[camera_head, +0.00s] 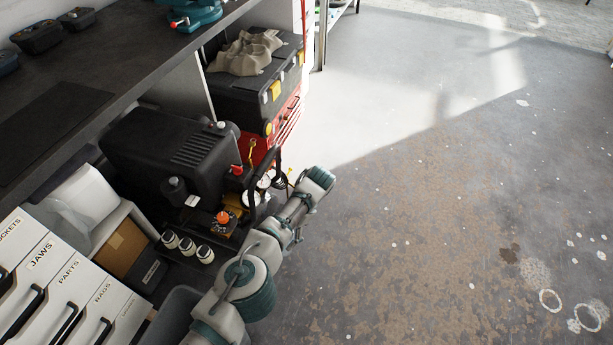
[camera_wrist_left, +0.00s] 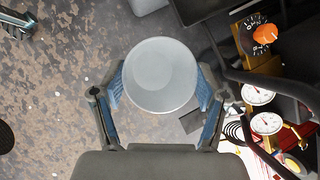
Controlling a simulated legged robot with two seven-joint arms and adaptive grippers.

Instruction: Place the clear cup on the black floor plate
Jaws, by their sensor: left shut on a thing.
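The clear cup (camera_wrist_left: 162,75) shows in the left wrist view as a pale, see-through round shape, viewed end-on. My left gripper (camera_wrist_left: 160,88) is shut on it, with a blue pad on each side. In the head view my left arm comes in from the bottom and reaches up beside the workbench; the fingers and cup are hidden there. A small dark flat patch (camera_wrist_left: 192,120) shows on the floor just below and right of the cup in the wrist view. It may be the black floor plate, but I cannot tell. My right gripper is not clearly seen.
A black compressor (camera_head: 165,150) with gauges (camera_wrist_left: 257,94) and an orange knob (camera_wrist_left: 265,33) stands close beside my left gripper. A black toolbox (camera_head: 250,95) and labelled drawers (camera_head: 60,285) line the workbench (camera_head: 90,75). The worn floor (camera_head: 430,230) to the right is open.

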